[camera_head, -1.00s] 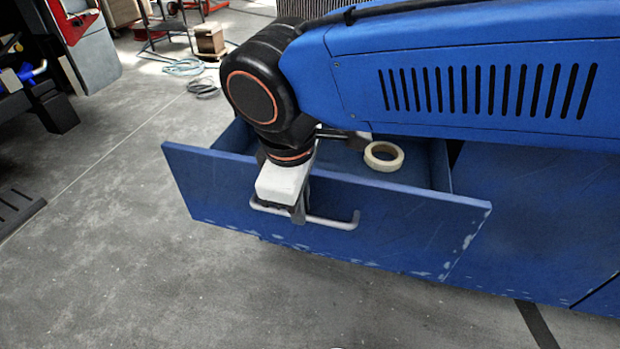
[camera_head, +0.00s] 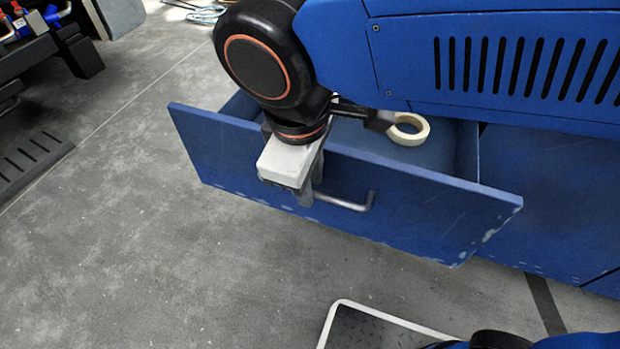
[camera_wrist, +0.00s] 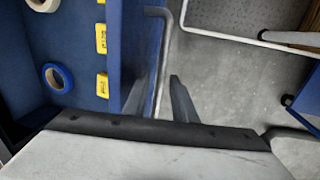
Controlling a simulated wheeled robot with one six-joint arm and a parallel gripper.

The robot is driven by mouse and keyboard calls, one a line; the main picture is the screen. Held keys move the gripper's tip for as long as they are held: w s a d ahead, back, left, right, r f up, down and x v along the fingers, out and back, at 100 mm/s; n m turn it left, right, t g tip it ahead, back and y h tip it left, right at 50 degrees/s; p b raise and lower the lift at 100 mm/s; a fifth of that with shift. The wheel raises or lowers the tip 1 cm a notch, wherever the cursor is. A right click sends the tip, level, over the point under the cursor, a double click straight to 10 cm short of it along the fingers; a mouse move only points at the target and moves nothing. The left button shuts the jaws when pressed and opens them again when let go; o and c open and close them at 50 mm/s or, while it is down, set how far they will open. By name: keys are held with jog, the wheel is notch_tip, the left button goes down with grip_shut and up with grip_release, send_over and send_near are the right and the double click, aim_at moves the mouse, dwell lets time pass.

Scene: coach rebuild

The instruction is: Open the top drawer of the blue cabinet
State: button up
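The blue cabinet's top drawer (camera_head: 340,176) is pulled out, with clear depth showing behind its front panel. Its grey bar handle (camera_head: 352,205) runs along the outer face; the left part is hidden by my gripper. My gripper (camera_head: 312,192) points down at the handle's left portion, in front of the panel. In the wrist view, my two dark fingertips (camera_wrist: 160,98) stand apart, one on each side of the handle bar (camera_wrist: 164,60). The gap beside the right finger suggests they are not clamped on it. The drawer front also shows in the wrist view (camera_wrist: 127,45).
The drawer holds a cream tape roll (camera_head: 408,129), a blue tape roll (camera_wrist: 58,78) and several yellow boxes (camera_wrist: 102,38). The grey floor (camera_head: 130,260) before the drawer is clear.

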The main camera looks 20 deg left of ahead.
dwell(0.3)
jog(key=s+r, duration=0.3)
jog(key=r, duration=1.4)
jog(key=shift+s, duration=0.15)
jog(key=w+d+f+m, duration=0.45)
jog(key=w+d, duration=0.35)
jog(key=d, duration=0.2)
jog(key=w+d+f+m, duration=0.45)
jog(key=w+d, duration=0.25)
jog(key=d, duration=0.4)
jog(key=s+d+f+m+t, duration=0.1)
jog(key=d+f+m, duration=0.3)
jog(key=d+f, duration=0.3)
jog(key=s+d+f+m+t, duration=0.1)
jog(key=d+f+m, duration=0.4)
jog(key=d, duration=0.8)
notch_tip(320, 180, down, 3)
jog(key=shift+s+d+r+t, duration=0.1)
jog(key=shift+s+d+t, duration=0.15)
jog(key=shift+s+t, duration=0.05)
jog(key=shift+d, duration=0.15)
